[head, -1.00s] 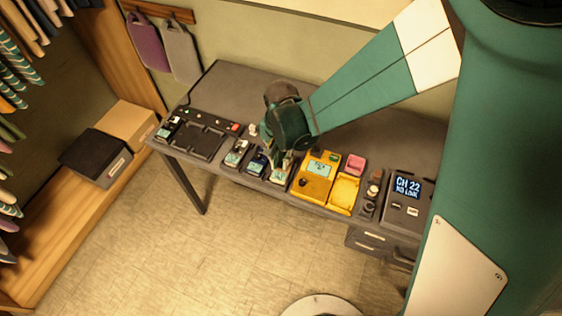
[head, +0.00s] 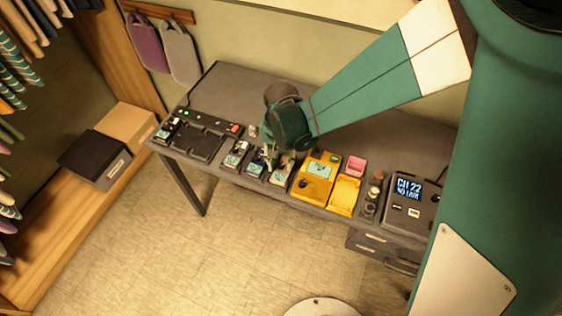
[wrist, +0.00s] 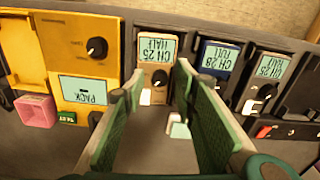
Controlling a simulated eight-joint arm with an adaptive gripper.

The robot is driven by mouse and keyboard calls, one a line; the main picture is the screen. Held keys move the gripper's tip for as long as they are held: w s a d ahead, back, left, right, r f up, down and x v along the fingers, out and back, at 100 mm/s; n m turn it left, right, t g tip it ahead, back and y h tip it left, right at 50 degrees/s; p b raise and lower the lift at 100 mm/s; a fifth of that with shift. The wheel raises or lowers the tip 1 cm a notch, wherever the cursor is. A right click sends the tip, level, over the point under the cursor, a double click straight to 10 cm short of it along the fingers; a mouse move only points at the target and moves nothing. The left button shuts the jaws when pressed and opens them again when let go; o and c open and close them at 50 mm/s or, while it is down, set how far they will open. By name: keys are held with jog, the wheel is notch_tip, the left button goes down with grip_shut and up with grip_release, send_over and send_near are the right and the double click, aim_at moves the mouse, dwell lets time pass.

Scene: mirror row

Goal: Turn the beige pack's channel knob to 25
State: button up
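The beige pack (wrist: 158,46) is centred at the top of the wrist view. Its small screen is inverted there and appears to read CH 25 HALF. Its dark channel knob (wrist: 160,78) lies just below that screen. The pack also shows in the head view (head: 281,174), partly under my gripper. My gripper (wrist: 159,80) is open, with its two green fingers apart on either side of the knob in the picture. I see no finger touching the knob. In the head view my gripper (head: 274,160) is just above the pack.
A blue pack (wrist: 218,56) and another small pack (wrist: 267,68) stand beside the beige one. A yellow unit (head: 316,178) with its own knob is close on the other side. A desk receiver (head: 408,199) reads CH 22 NO LINK. Bare table lies behind.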

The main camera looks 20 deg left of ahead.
aim_at(283, 165)
notch_tip(283, 165, up, 12)
dwell(1.1)
jog(key=shift+d+r, duration=0.1)
jog(key=w+d+r+t+y, duration=0.1)
jog(key=w+d+r, duration=0.15)
jog(key=d, duration=0.35)
jog(key=w+d+r+t, duration=0.1)
jog(key=d+r, duration=0.3)
jog(key=d, duration=0.2)
jog(key=s+d+r+t, duration=0.1)
jog(key=s+d+r, duration=0.1)
jog(key=d, duration=0.8)
jog(key=s+d+r+t, duration=0.2)
jog(key=s+d+r, duration=0.1)
jog(key=d, duration=0.8)
jog(key=s+d+r+m+t+h, duration=0.1)
jog(key=s+d+r+t, duration=0.1)
jog(key=d, duration=0.8)
jog(key=shift+s+d+r, duration=0.25)
jog(key=shift+s+r, duration=0.15)
jog(key=shift+s, duration=0.4)
